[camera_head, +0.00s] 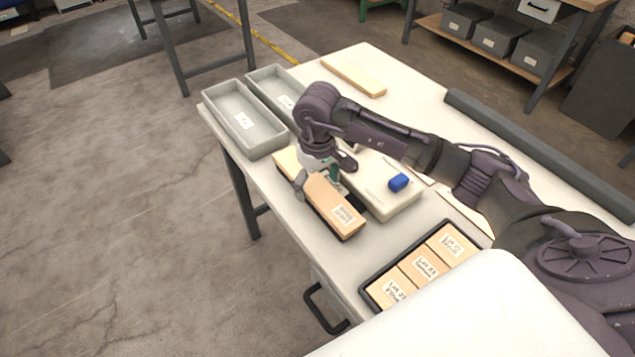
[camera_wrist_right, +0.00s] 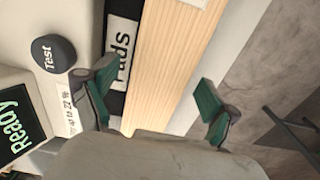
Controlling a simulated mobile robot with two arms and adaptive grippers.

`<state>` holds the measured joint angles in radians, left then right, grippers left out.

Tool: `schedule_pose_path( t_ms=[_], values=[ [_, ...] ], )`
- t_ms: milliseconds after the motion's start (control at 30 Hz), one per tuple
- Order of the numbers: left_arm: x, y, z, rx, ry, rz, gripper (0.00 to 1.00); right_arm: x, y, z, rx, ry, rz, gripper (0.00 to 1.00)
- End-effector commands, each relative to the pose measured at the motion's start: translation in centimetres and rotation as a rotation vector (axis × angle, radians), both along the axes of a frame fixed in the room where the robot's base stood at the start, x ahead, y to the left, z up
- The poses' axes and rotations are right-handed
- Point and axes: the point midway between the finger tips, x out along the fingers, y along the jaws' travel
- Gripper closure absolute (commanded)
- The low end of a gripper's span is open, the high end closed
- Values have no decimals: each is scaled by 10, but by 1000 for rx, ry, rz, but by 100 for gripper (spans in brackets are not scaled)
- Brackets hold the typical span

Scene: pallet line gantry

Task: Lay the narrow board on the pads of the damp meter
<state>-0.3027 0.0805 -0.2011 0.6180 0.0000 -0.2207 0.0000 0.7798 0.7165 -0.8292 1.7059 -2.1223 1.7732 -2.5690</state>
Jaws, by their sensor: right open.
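My right gripper (camera_head: 317,182) is down near the table's left edge. In the wrist view it is open (camera_wrist_right: 154,102), one green-padded finger on each side of a narrow, pale wooden board (camera_wrist_right: 172,55). The board lies beside a white "Pads" label on a black strip. The damp meter shows left of it in the wrist view, with a lit "Ready" display (camera_wrist_right: 18,118) and a dark "Test" button (camera_wrist_right: 54,53). In the head view the gripper and arm partly hide the meter and the board. I cannot tell whether the fingers touch the board. My left gripper is out of view.
A black tray (camera_head: 368,290) holds three labelled wood pieces. Grey bins (camera_head: 262,145) stand at the far left; another board (camera_head: 354,76) lies at the back.

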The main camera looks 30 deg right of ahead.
Motion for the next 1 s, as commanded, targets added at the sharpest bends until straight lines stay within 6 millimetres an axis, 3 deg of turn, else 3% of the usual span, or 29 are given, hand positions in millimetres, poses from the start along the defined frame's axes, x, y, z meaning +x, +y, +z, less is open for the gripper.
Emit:
schedule_pose_path(
  t_ms=[267, 733, 1000],
  values=[
    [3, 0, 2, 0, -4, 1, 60, 1, 0, 6, 0, -2, 0, 13],
    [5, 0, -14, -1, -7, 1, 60, 1, 0, 97, 0, -6, 0, 13],
    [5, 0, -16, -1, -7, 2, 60, 0, 0, 121, 0, 0, 0, 13]
  ],
)
